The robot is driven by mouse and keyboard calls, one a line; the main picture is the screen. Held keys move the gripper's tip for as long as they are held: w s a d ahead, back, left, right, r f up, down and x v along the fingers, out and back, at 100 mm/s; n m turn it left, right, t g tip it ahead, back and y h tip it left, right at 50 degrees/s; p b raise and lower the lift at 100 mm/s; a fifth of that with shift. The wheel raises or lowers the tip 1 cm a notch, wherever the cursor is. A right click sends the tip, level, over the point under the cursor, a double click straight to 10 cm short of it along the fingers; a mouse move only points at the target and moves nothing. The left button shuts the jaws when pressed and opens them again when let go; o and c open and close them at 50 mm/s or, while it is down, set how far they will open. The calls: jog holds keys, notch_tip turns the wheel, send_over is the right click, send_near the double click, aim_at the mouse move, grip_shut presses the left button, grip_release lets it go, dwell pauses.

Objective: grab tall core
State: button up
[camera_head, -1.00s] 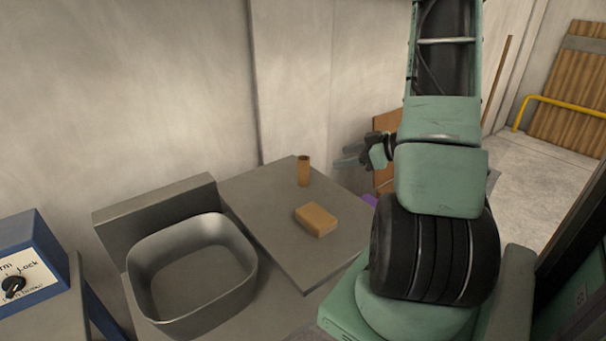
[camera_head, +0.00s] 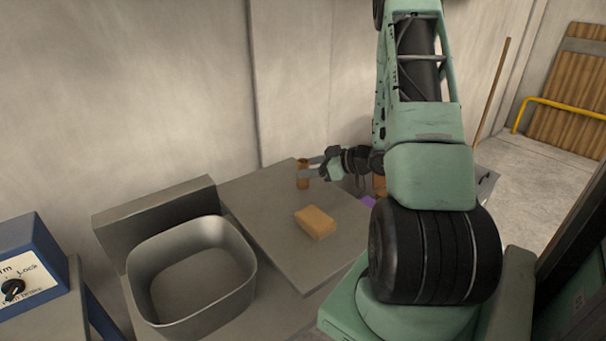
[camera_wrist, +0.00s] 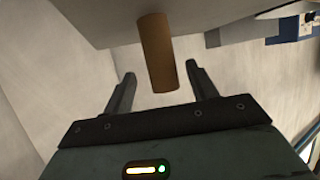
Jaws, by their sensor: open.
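The tall core is a brown cardboard tube (camera_head: 302,181) standing upright near the back edge of the grey table top (camera_head: 270,215). My gripper (camera_head: 310,169) is at the tube from the right, its fingers overlapping the tube in the head view. In the wrist view the tube (camera_wrist: 158,55) lies between the lines of the two open fingers, and my gripper (camera_wrist: 160,78) has a gap on both sides of it. Whether the fingers are fully around the tube I cannot tell. Nothing is held.
An orange-brown block (camera_head: 315,222) lies on the table in front of the tube. A grey basin (camera_head: 190,275) stands to the left, with a blue box with a knob (camera_head: 28,270) further left. The wall (camera_head: 290,80) is close behind the table.

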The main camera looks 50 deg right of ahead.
jog(key=x, duration=0.4)
jog(key=shift+w+a+r, duration=0.1)
jog(key=shift+w+a, duration=0.15)
jog(key=shift+w, duration=0.05)
jog(key=c, duration=1.1)
jog(key=shift+o, duration=0.2)
jog(key=shift+r, duration=0.1)
